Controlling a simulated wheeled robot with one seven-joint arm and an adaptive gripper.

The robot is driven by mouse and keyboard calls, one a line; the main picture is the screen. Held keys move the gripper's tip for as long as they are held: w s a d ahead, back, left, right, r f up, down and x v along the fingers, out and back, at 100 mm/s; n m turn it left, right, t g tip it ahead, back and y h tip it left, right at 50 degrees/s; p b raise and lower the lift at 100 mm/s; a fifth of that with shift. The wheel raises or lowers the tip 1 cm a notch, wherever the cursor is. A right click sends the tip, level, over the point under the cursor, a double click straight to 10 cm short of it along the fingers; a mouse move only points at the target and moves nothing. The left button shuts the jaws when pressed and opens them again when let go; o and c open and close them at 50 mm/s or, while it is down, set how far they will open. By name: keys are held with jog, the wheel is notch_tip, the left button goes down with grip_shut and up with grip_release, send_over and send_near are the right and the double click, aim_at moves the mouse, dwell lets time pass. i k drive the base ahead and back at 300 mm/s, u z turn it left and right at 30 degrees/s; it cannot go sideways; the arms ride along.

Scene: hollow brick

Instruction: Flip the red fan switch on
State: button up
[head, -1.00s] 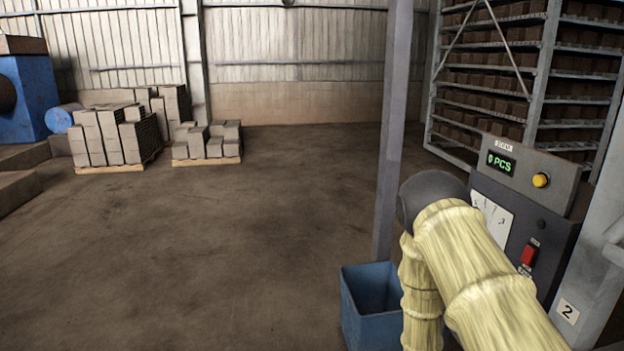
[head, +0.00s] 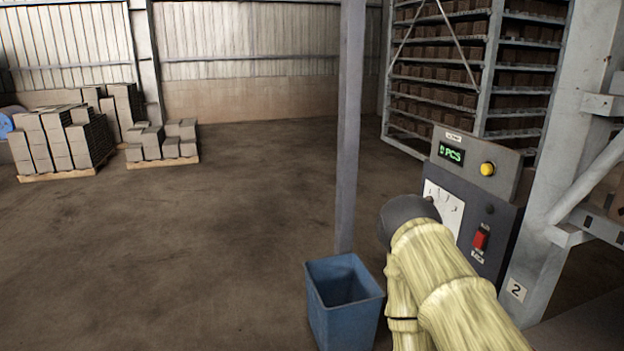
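The red switch (head: 481,239) sits on the dark front panel of a grey control box (head: 496,210) at the right of the head view. Small labels sit above and below it, too small to read. I cannot tell its position for sure. My arm, in a pale yellow ribbed cover with a dark rounded joint, rises from the lower right in front of the panel's lower left. My gripper is not visible in this view.
A blue bin (head: 345,318) stands by a grey post (head: 349,130). A steel column (head: 560,170) is right of the box. Open floor lies left.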

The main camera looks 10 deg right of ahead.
aim_at(478, 240)
jog(key=z, duration=0.9)
